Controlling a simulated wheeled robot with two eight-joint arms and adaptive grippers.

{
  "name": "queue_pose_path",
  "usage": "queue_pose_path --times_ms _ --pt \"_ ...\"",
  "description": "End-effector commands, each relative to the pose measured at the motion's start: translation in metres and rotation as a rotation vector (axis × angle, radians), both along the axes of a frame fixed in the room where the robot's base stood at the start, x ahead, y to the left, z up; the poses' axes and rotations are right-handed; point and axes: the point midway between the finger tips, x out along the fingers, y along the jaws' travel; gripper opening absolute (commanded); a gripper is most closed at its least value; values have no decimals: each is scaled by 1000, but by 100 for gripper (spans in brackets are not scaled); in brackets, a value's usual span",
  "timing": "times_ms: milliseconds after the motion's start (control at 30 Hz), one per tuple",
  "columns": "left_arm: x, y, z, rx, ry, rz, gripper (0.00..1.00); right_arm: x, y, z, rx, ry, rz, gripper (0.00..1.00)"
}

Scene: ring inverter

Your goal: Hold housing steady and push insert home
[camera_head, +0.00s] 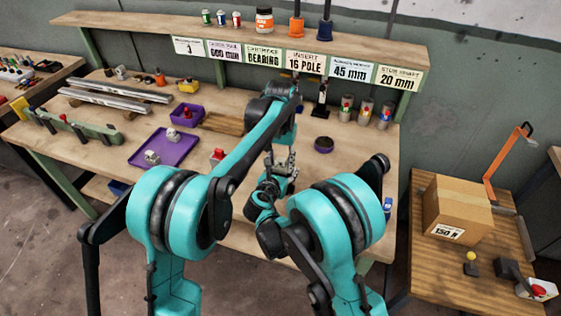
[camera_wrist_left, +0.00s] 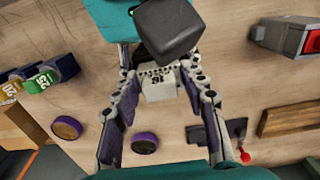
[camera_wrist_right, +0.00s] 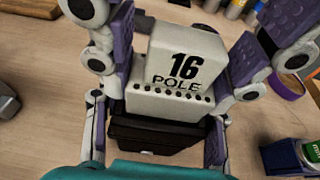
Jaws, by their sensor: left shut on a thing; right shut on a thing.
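The white insert (camera_wrist_right: 182,62), marked "16 POLE", is a block on a wider base with a row of small holes. It also shows upside down in the left wrist view (camera_wrist_left: 157,84). How deep the insert sits is hidden. My left gripper (camera_wrist_left: 158,76) is shut on the insert. My right gripper (camera_wrist_right: 160,112) is shut on the housing from the opposite side. In the head view, arm links mostly hide both parts above the bench.
A purple tray (camera_head: 182,148) with small parts lies left on the bench. A round purple-rimmed dish (camera_head: 323,145) stands to the right. A labelled shelf (camera_head: 235,28) runs along the back. A cardboard box (camera_head: 457,212) sits on the right-hand table.

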Motion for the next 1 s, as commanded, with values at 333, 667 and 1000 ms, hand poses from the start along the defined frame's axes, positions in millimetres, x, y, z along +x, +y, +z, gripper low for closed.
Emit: queue_pose_path --times_ms 333,667,1000 --pt "0 0 -9 0 0 0 13 0 0 0 1 1 0 10" --pt "0 0 -12 0 0 0 66 0 0 0 1 1 0 10" --pt "0 0 -7 0 0 0 66 0 0 0 1 1 0 10"
